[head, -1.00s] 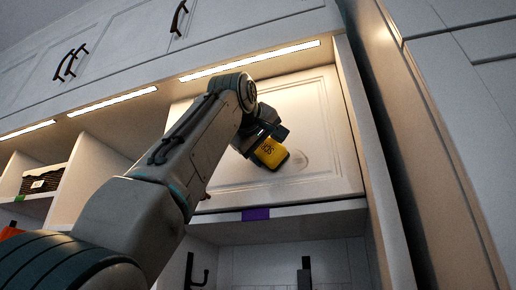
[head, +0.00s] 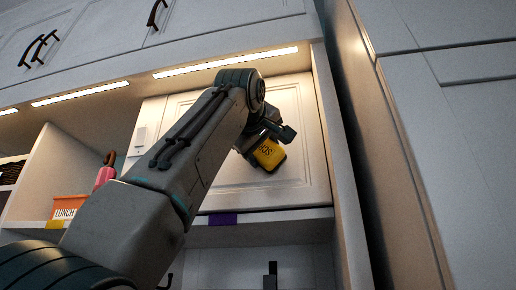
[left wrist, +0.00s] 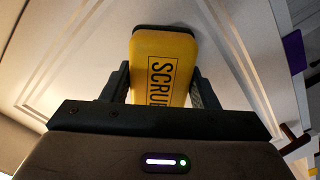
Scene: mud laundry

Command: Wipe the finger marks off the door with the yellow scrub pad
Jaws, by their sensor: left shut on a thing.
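The yellow scrub pad (head: 268,154) with dark lettering is in my left gripper (head: 262,142), in front of the white panelled door (head: 308,150). In the left wrist view the pad (left wrist: 165,65) stands between the two fingers of my left gripper (left wrist: 163,90), which is shut on it. The pad's dark far edge is at the door panel (left wrist: 75,60); I cannot tell if it touches. No finger marks show clearly now; the pad and arm cover part of the panel. My right gripper is not in view.
The door sits in a cubby under a lit shelf strip (head: 225,62). A purple tag (head: 223,219) marks the ledge below. To the left, an open cubby holds an orange lunch box (head: 70,208) and a pink bottle (head: 105,174). A tall side panel (head: 345,170) stands at right.

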